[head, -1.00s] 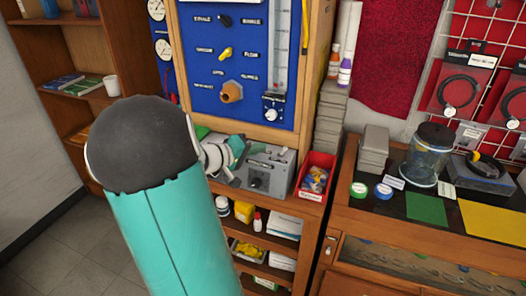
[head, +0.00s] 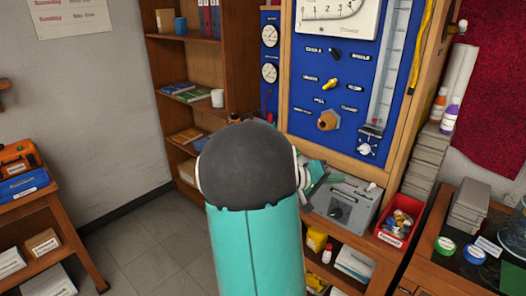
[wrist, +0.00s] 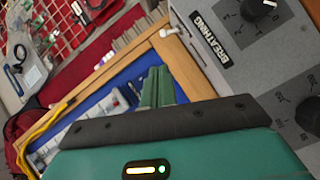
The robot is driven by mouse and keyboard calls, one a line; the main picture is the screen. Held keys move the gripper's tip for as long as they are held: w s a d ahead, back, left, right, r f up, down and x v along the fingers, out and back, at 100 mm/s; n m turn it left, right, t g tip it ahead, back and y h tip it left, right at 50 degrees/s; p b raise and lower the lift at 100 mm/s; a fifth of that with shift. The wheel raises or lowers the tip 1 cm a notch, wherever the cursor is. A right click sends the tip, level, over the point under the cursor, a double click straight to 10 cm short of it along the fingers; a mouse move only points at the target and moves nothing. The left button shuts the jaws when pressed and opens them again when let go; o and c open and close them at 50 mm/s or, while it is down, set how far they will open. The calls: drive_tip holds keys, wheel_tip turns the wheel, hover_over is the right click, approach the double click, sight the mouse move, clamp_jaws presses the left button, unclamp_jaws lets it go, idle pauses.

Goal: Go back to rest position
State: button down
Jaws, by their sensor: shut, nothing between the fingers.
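My gripper (wrist: 157,88) shows in the wrist view with its green fingers together and nothing between them. In the head view my teal arm with its dark round joint covers the middle, and the gripper is mostly hidden behind it. The blue regulator test panel (head: 345,85) stands behind the arm, with dials, knobs and a brown hexagonal fitting (head: 327,120). A grey box with knobs (head: 347,204) sits on the bench below the panel, just right of my arm. In the wrist view a grey panel marked BREATHING (wrist: 240,55) lies to the right of the fingers.
A red bin (head: 402,222) stands right of the grey box. A wooden shelf (head: 165,100) is at the back left. A small table with orange and blue cases (head: 22,170) is at the left. Tiled floor (head: 140,245) lies open between them.

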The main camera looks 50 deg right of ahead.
drive_tip(key=shift+d, duration=0.1)
drive_tip(key=w+a+n+t+y, duration=0.2)
drive_tip(key=w+a+t+y, duration=0.3)
drive_tip(key=a, duration=0.8)
drive_tip(key=w+a+n+t, duration=0.35)
drive_tip(key=w+a, duration=0.35)
drive_tip(key=a, duration=0.7)
drive_tip(key=a+r+n+t+y, duration=0.1)
drive_tip(key=a+n+t+y, duration=0.2)
drive_tip(key=a, duration=0.9)
drive_tip(key=a+r+n+t+y, duration=0.2)
drive_tip(key=a+n+t+y, duration=0.1)
drive_tip(key=a, duration=1)
drive_tip(key=shift+s+a+y, duration=0.3)
drive_tip(key=shift+s+y, duration=0.15)
drive_tip(key=shift+y, duration=0.15)
drive_tip(key=shift+d, duration=0.2)
